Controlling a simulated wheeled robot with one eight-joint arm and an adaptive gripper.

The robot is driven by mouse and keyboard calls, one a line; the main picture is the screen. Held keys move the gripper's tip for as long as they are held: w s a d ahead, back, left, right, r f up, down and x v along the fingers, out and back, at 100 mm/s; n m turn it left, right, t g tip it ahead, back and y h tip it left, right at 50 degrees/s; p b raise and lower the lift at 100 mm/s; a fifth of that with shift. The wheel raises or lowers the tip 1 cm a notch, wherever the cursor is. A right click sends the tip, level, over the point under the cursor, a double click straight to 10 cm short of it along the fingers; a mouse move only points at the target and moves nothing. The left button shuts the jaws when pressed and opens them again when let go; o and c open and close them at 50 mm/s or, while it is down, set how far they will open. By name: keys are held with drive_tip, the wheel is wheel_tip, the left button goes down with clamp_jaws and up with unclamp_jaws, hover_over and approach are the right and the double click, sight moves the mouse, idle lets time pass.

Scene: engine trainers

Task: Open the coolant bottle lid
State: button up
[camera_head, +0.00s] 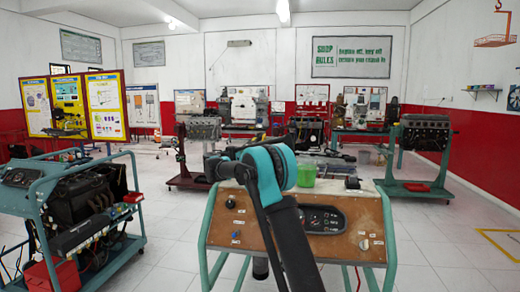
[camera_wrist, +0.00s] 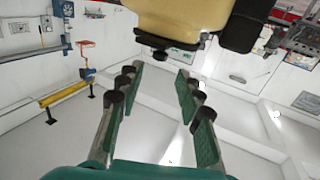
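In the wrist view, which looks upside down, a cream-yellow container (camera_wrist: 182,20) fills the top middle; it appears to be the coolant bottle. A dark, flat, round part (camera_wrist: 153,40) sits on its near side with a small dark knob below it in the picture. A larger black block (camera_wrist: 243,25) adjoins it on the right. I cannot tell for sure which dark part is the lid. My gripper (camera_wrist: 160,72) is open and empty, its fingertips short of the container and apart from it. In the head view my arm hides the gripper, and I cannot make out the bottle.
In the head view, a wooden control panel (camera_head: 255,230) on a green frame stands close in front, with a green cup (camera_head: 306,176) behind it. A blue-framed engine trainer (camera_head: 85,200) stands left; another engine stand (camera_head: 424,150) is at right.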

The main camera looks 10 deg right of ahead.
drive_tip(key=x, duration=1.1)
drive_tip(key=shift+w+d, duration=0.25)
drive_tip(key=shift+d, duration=0.1)
drive_tip(key=shift+c, duration=0.5)
clamp_jaws()
